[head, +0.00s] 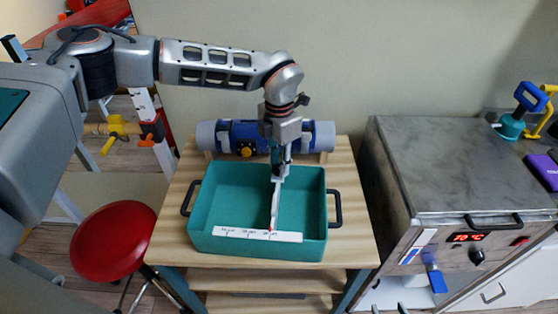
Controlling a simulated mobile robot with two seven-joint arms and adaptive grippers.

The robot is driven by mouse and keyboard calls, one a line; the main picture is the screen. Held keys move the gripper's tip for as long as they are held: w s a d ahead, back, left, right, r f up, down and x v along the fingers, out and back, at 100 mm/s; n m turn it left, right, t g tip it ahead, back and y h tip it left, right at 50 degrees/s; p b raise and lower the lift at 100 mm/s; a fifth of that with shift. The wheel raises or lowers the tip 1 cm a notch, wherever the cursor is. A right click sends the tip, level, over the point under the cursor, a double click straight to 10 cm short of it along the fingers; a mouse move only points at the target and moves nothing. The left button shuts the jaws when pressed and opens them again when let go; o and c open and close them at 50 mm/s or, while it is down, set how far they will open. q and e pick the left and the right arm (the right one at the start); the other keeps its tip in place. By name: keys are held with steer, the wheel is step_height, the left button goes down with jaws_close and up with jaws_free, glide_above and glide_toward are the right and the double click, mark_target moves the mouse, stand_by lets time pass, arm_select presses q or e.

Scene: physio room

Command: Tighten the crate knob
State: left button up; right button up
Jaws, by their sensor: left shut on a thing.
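A teal crate (208,222) with black side handles stands on the wooden table. A thin white divider (275,207) runs from back to front inside it, and a white scale strip (240,234) lies along its front wall. My left gripper (281,175) points down at the crate's back edge, above the divider's far end. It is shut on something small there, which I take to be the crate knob. The fingers hide the knob, so I cannot see how it is turned.
A steel heater unit (440,165) with a red display stands to the right. A red stool (113,240) is at the left. Bare wood surrounds the crate.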

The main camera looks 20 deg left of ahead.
arm_select(q)
steer(key=m, duration=0.2)
steer(key=shift+s+m, duration=0.1)
steer(key=shift+m, duration=0.3)
steer(key=m+p, duration=0.1)
steer(key=m, duration=0.1)
steer(key=shift+m, duration=1.5)
arm_select(e)
steer(key=shift+s+d+h, duration=0.25)
steer(key=shift+d+h, duration=0.05)
steer(key=shift+d, duration=0.35)
arm_select(q)
steer(key=shift+d+m, duration=0.1)
steer(key=shift+m, duration=0.2)
arm_select(e)
steer(key=shift+s+f, duration=0.15)
steer(key=shift+f, duration=0.05)
arm_select(q)
steer(key=o, duration=1.1)
arm_select(e)
steer(key=shift+r, duration=0.2)
arm_select(q)
steer(key=shift+r, duration=0.15)
arm_select(e)
steer(key=shift+f, duration=0.1)
